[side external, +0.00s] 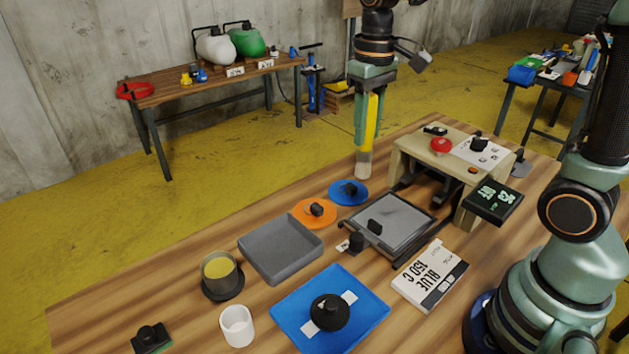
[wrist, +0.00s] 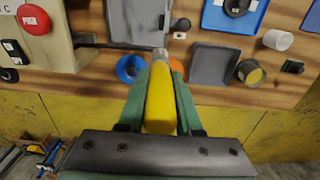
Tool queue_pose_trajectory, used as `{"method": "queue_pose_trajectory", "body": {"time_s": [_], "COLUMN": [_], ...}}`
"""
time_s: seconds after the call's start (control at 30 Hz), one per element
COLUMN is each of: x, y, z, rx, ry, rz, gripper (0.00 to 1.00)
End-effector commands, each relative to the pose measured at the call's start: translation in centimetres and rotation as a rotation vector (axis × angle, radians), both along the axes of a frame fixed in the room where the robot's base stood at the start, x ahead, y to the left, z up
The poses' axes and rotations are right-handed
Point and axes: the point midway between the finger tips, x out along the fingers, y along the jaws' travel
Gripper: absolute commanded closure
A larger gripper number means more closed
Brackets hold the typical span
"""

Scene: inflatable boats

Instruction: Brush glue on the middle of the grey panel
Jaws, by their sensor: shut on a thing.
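My gripper (side external: 366,138) is shut on a yellow-handled brush (side external: 371,118) with pale bristles, which hangs upright, bristles down. In the wrist view the brush (wrist: 160,103) lies between my green fingers. The grey panel (side external: 398,213) lies flat in a dark frame on the bench, with a small black knob on it. The brush is behind the panel in the side view, above the bench and apart from it. The panel (wrist: 130,22) shows only partly in the wrist view. A dark glue pot (side external: 220,272) with yellow contents stands at the front left.
A wooden press stand (side external: 420,153) with a red button stands right of the brush. Blue (side external: 348,192) and orange (side external: 314,213) discs lie near the panel. A grey tray (side external: 280,248), blue panel (side external: 285,310), white cup (side external: 237,326) and white box (side external: 430,275) stand nearer the front.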

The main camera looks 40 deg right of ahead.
Motion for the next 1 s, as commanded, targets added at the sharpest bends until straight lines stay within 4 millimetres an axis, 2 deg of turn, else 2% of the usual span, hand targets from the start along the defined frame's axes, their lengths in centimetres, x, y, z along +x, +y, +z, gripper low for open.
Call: {"method": "queue_pose_trajectory", "body": {"time_s": [0.23, 0.37, 0.47, 0.6, 0.7, 0.9, 1.0], "x": [0.4, 2.0, 3.8, 6.1, 7.1, 7.4, 7.2], "y": [0.5, 2.7, 6.0, 11.9, 16.3, 24.0, 26.7], "z": [0.0, 0.0, -0.1, -0.6, -1.2, -2.5, -3.1], "rx": [0.000, 0.000, 0.000, -0.001, -0.001, -0.001, 0.000], "ry": [0.000, 0.002, 0.002, 0.002, 0.003, 0.002, 0.001], "rz": [0.003, 0.009, 0.012, 0.013, 0.012, 0.008, 0.006], "gripper": [1.00, 1.00, 1.00, 1.00, 1.00, 1.00, 1.00]}}
